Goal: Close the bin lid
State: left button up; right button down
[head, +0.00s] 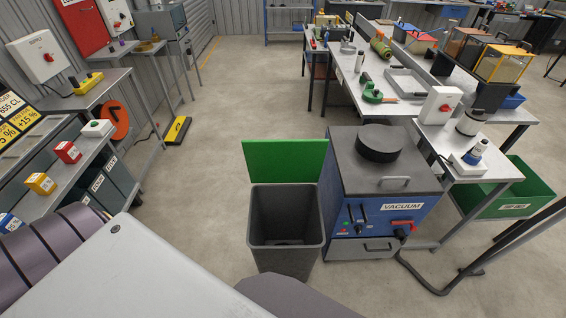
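The bin (286,249) is a dark grey, open-topped box standing on the floor just in front of me. Its green lid (285,160) stands raised at the back edge, so the bin is open and its inside looks dark. The lower front of the bin is partly hidden by a grey-purple rounded shape at the bottom of the view. Neither of my grippers is in the head view.
A blue vacuum machine (382,205) with a black round top stands close against the bin's right side. A workbench (405,105) with tools is behind it. Shelves and a bench (70,165) line the left. The floor (215,165) left of the bin is clear.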

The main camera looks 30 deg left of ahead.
aim_at(291, 161)
jog(key=j+z, duration=0.15)
jog(key=j, duration=0.25)
jog(key=k+j+z, duration=0.15)
jog(key=j, duration=0.2)
jog(key=j+z, duration=0.15)
jog(key=j, duration=0.25)
jog(key=j+z, duration=0.15)
jog(key=j, duration=0.3)
jog(key=k+j+z, duration=0.2)
jog(key=j, duration=0.3)
jog(key=j+z, duration=0.15)
jog(key=j, duration=0.3)
jog(key=j+z, duration=0.45)
jog(key=j, duration=0.75)
jog(key=i+j+z, duration=0.2)
jog(key=j, duration=0.3)
jog(key=j+z, duration=0.2)
jog(key=j, duration=0.3)
jog(key=j+z, duration=0.2)
jog(key=j, duration=0.35)
jog(key=i, duration=0.05)
